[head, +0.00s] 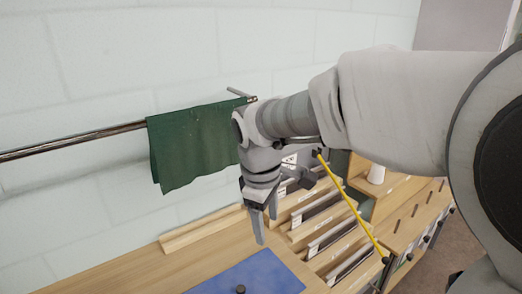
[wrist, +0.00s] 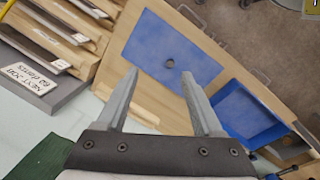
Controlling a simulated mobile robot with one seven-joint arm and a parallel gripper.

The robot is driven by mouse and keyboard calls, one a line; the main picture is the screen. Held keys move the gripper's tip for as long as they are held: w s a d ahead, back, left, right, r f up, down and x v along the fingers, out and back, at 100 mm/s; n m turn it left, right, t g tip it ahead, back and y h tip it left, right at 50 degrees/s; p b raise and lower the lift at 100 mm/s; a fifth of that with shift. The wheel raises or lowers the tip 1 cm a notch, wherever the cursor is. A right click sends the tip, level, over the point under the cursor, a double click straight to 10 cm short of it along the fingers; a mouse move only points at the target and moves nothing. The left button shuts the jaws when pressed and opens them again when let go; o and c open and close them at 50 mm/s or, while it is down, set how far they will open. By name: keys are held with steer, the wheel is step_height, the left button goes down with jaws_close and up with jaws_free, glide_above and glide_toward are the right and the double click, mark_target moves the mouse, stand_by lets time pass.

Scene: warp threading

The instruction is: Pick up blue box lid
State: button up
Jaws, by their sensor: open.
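The blue box lid (head: 262,276) is a flat blue panel with a dark round knob, lying on the wooden worktop at the bottom of the head view, partly cut off by the frame. In the wrist view the lid (wrist: 150,50) lies flat beyond my fingertips, its dark knob (wrist: 170,63) near its middle. My gripper (head: 266,226) is above the worktop, on the far side of the lid. In the wrist view my gripper (wrist: 160,75) is open and empty, its two fingers spread, apart from the lid.
An open blue box (wrist: 246,110) stands beside the lid in the wrist view. Slotted wooden racks (head: 325,225) stand to the right, with a yellow rod (head: 350,205) across them. A green cloth (head: 190,145) hangs from a metal rail (head: 75,140) on the wall.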

steer(key=w+a+f+n+g+b, duration=0.2)
steer(key=w+a+f+n, duration=0.25)
steer(key=a+f, duration=0.5)
glide_above(240, 288)
steer(key=a, duration=0.1)
steer(key=shift+n+h, duration=0.3)
steer(key=shift+n, duration=0.15)
step_height(240, 288, down, 11)
steer(key=shift+w+f, duration=0.1)
steer(key=shift+d+f+p, duration=0.15)
steer(key=shift+d+f, duration=0.1)
steer(key=shift+f, duration=1.3)
steer(key=shift+d+f+p, duration=0.15)
steer(key=shift+d+f, duration=0.05)
steer(key=shift+f, duration=1.35)
jaws_close()
steer(key=shift+t, duration=0.3)
